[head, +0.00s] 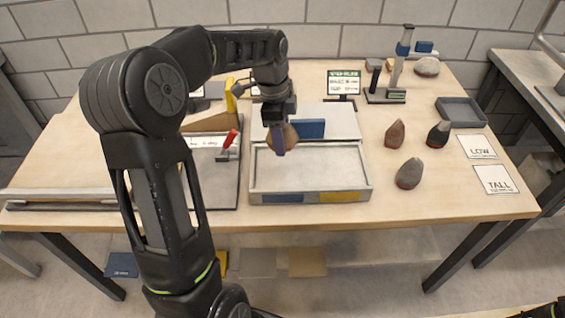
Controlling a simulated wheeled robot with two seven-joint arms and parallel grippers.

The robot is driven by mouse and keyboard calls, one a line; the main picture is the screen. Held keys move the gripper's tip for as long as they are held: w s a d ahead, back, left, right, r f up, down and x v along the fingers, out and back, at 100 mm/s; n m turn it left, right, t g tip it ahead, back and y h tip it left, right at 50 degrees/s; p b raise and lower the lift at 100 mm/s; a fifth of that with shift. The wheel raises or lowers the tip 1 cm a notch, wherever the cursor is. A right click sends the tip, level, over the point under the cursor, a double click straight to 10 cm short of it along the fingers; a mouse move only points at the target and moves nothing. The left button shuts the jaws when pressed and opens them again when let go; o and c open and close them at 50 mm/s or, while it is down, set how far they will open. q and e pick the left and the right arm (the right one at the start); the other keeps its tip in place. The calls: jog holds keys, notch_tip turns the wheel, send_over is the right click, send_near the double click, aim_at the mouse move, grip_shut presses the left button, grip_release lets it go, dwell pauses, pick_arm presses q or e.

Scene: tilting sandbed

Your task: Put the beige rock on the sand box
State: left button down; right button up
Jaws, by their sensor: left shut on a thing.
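My left gripper (278,138) comes down from above and is shut on the beige rock (289,137). The rock is held above the back left part of the sand box, and the fingers hide part of it. The sand box (310,197) is a shallow grey-framed tray with pale sand, and blue and yellow patches on its front face. No rock lies on the visible sand. Only a small dark piece of my right arm shows at the bottom right corner; its gripper is out of view.
Several dark and brown rocks, one of them brown (395,134), stand right of the box. A grey tray (461,112), a LOW card (477,147) and a TALL card (495,180) lie further right. A measuring stand (386,96) is behind. A red-handled clamp (228,146) stands left.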

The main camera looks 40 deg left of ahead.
pick_arm(q)
jog(key=shift+f, duration=2.35)
jog(key=shift+f+p, duration=0.45)
jog(key=shift+f, duration=1.45)
jog(key=shift+f, duration=0.2)
jog(key=c, duration=0.6)
grip_release()
jog(key=shift+r, duration=0.15)
jog(key=r, duration=0.4)
jog(key=a+r, duration=0.1)
jog(key=r, duration=0.3)
jog(key=r+b, duration=0.1)
jog(key=r, duration=0.3)
jog(key=shift+s+a, duration=0.15)
jog(key=shift+s, duration=0.2)
